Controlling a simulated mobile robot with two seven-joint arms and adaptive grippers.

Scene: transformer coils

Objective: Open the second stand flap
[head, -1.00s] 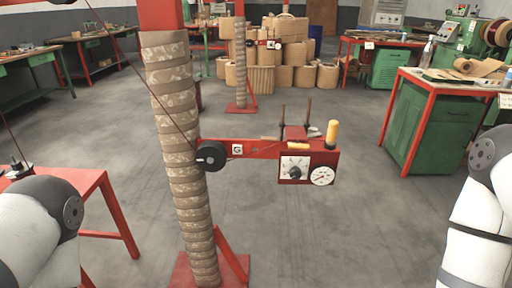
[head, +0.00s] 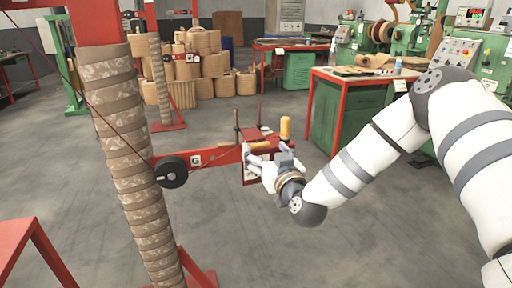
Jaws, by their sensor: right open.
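The near stand has a wrapped column (head: 128,165) with a red arm (head: 222,158) reaching right from it, marked with a white "G" tag. At the arm's end is a red box with a red top plate (head: 257,133) and an upright yellow handle (head: 285,128). I cannot tell which part is the flap. My right gripper (head: 254,163) is open in front of this box and hides most of its front and dials. Whether it touches the box cannot be told. My left gripper is out of view.
A black wheel (head: 171,172) sits on the red arm near the column. A second wrapped stand (head: 160,80) stands behind. Brown rolls (head: 205,60) are piled at the back. A green cabinet bench (head: 340,110) stands at right. A red table (head: 25,240) is at front left.

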